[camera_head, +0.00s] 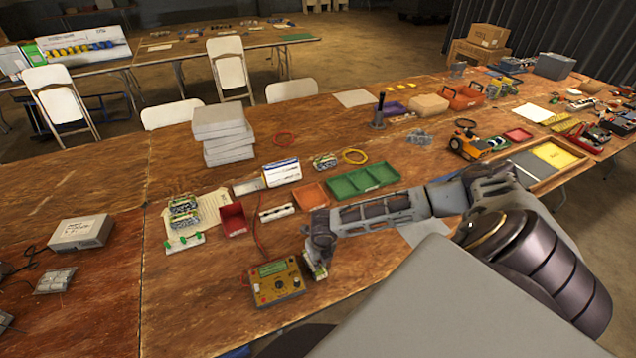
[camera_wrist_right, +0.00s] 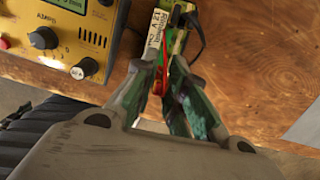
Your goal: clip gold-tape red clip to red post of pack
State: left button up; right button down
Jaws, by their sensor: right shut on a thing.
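My right gripper (camera_head: 318,262) points down at the front of the table, just right of the yellow charger. In the right wrist view, my right gripper (camera_wrist_right: 160,92) is shut on a small red clip (camera_wrist_right: 159,86), which shows between the fingertips. The pack (camera_wrist_right: 178,20), with a green-yellow body and a printed white label, lies right beyond the fingertips; a dark lead or clip crosses its right side. The fingers hide part of the clip and the near end of the pack. I cannot tell whether the clip touches a post. Gold tape cannot be made out. My left gripper is out of view.
The yellow charger (camera_head: 276,282) with knobs stands close left of the gripper, a red lead (camera_head: 258,225) behind it. A red bin (camera_head: 232,219), an orange tray (camera_head: 312,196) and a green tray (camera_head: 363,181) stand farther back. Bare wood lies right of the pack.

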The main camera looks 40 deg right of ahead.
dwell(0.7)
jog(key=c, duration=1.4)
grip_release()
jog(key=shift+o, duration=0.3)
jog(key=shift+o, duration=0.9)
jog(key=shift+r, duration=0.1)
jog(key=shift+r, duration=3.65)
